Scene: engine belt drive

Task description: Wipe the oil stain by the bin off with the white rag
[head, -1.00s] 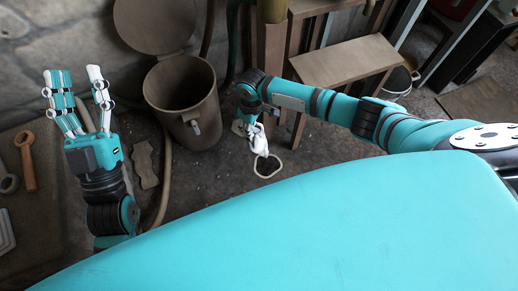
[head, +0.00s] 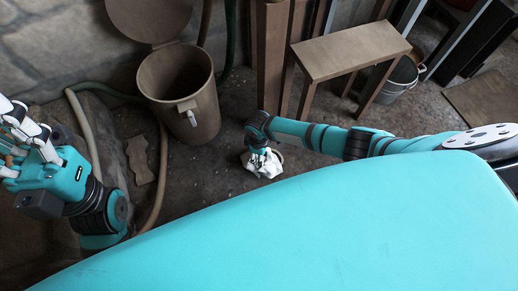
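The white rag (head: 264,165) is a crumpled bundle low at the floor, right of the bin (head: 182,92). My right gripper (head: 260,157) points down at it and is shut on it; the fingertips are largely hidden in the cloth. The dark oil stain with its pale outline does not show now; the rag and my turquoise body are where it would be seen. My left gripper (head: 18,140) is at the left edge, partly cut off, with its fingers spread and no object seen in it.
The bin's round lid (head: 150,18) stands open behind it. A wooden stool (head: 350,50) and a metal bucket (head: 400,78) stand to the right. A hose (head: 160,185) and a flat brown piece (head: 140,160) lie left of the bin.

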